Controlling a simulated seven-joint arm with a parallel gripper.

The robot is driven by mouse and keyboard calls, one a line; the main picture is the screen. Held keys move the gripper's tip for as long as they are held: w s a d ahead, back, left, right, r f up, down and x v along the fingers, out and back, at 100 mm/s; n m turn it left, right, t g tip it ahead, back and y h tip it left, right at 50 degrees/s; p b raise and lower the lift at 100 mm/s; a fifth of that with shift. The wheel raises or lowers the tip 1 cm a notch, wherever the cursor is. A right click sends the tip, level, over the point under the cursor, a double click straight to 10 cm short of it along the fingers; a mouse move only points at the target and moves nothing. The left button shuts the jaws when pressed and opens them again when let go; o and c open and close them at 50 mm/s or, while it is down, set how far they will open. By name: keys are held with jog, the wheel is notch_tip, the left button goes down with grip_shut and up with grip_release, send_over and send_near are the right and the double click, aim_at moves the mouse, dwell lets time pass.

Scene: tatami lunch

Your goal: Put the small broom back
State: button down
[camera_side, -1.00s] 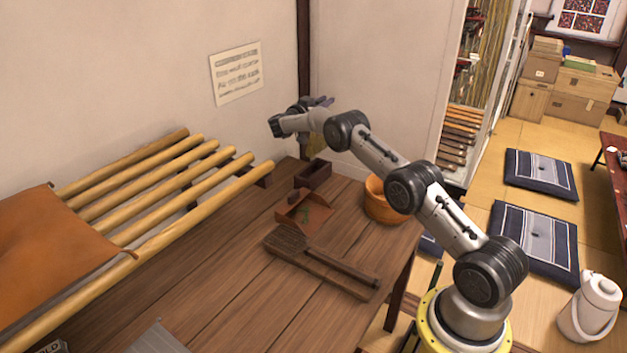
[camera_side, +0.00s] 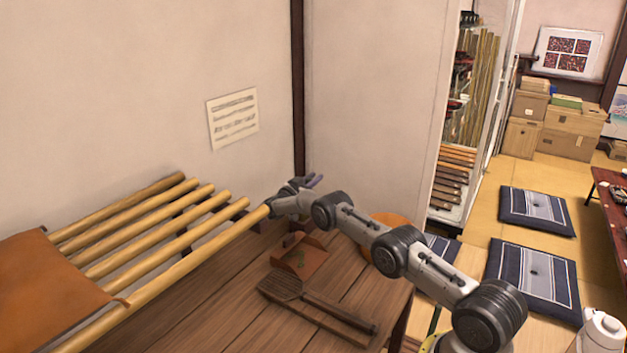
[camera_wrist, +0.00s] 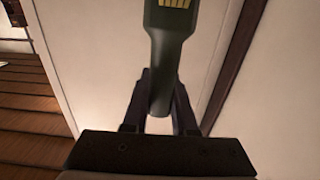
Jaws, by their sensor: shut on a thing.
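In the wrist view, my gripper (camera_wrist: 161,85) is shut on a dark green, rounded handle, which I take to be the small broom (camera_wrist: 172,50). A yellow patch shows on it at the top edge, where the picture cuts it off. In the side view, my gripper (camera_side: 308,182) is above the far end of the table, in front of the wall. The broom cannot be made out there, hidden behind my arm. A reddish-brown dustpan (camera_side: 315,262) with green bits on it lies on the table, below and apart from my gripper.
A dark slatted tool with a handle (camera_side: 330,306) lies on a board near the table's front edge. A wooden tub (camera_side: 392,222) stands partly behind my arm. A bamboo rack (camera_side: 165,223) with a brown cloth (camera_side: 45,280) is at left. The wooden table (camera_side: 215,310) is bare at front left.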

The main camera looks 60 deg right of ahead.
jog(key=shift+f, duration=0.1)
jog(key=c, duration=0.7)
grip_release()
